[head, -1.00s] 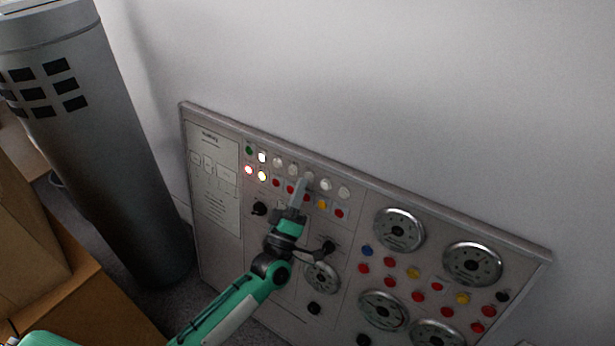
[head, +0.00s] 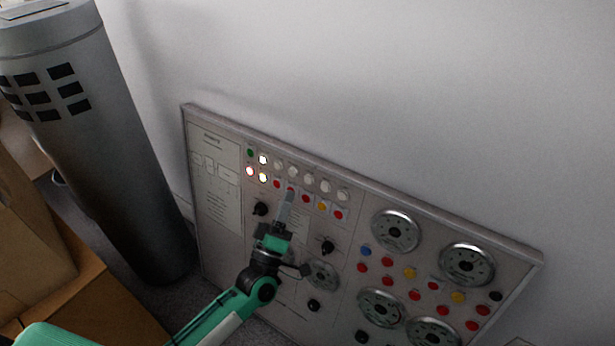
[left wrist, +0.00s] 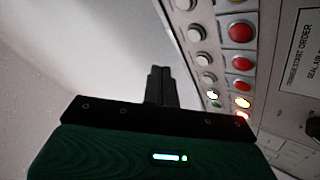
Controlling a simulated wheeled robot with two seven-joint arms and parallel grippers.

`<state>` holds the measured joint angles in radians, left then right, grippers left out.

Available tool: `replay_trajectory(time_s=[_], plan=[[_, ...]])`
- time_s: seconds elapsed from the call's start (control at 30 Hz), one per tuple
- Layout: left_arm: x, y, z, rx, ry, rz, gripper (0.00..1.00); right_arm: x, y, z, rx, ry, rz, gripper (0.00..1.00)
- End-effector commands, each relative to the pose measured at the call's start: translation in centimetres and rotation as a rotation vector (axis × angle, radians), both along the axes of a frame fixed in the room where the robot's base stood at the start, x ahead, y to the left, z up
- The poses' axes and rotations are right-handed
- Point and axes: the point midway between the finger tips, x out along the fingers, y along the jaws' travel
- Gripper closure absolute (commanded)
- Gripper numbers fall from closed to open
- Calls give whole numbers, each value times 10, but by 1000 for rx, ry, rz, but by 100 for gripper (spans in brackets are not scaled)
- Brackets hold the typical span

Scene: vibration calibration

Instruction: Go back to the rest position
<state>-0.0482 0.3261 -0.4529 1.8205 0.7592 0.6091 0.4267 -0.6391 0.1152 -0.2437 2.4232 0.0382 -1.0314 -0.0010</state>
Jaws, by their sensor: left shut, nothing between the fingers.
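My left gripper (head: 286,205) is in front of the control panel (head: 215,255) in the head view, its shut fingers pointing up at the rows of buttons. The fingertips overlap the row of red buttons in the picture; whether they touch the panel I cannot tell. In the left wrist view the shut fingers (left wrist: 159,85) hold nothing and lie left of the button rows. Lit buttons (head: 262,168) glow at the panel's upper left, and they also show in the left wrist view (left wrist: 242,103). My right gripper is out of sight.
A tall grey cylinder (head: 110,150) stands on the floor left of the panel. Cardboard boxes (head: 85,300) are at the lower left. Round dials (head: 397,230) and coloured buttons fill the panel's right half. A bare pale wall (head: 400,80) rises behind.

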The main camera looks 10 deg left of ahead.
Motion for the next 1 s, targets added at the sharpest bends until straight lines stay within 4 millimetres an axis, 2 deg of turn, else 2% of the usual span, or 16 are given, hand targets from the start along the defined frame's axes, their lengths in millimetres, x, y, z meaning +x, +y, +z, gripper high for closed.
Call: replay_trajectory(time_s=[0.77, 0.87, 1.0], plan=[[-3, -1, 0, 6, 6, -3, 100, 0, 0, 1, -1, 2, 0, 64], [-6, -8, -4, 46, 38, -20, 100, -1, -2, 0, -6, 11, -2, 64], [-18, -31, -16, 181, 137, -69, 100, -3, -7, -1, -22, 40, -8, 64]])
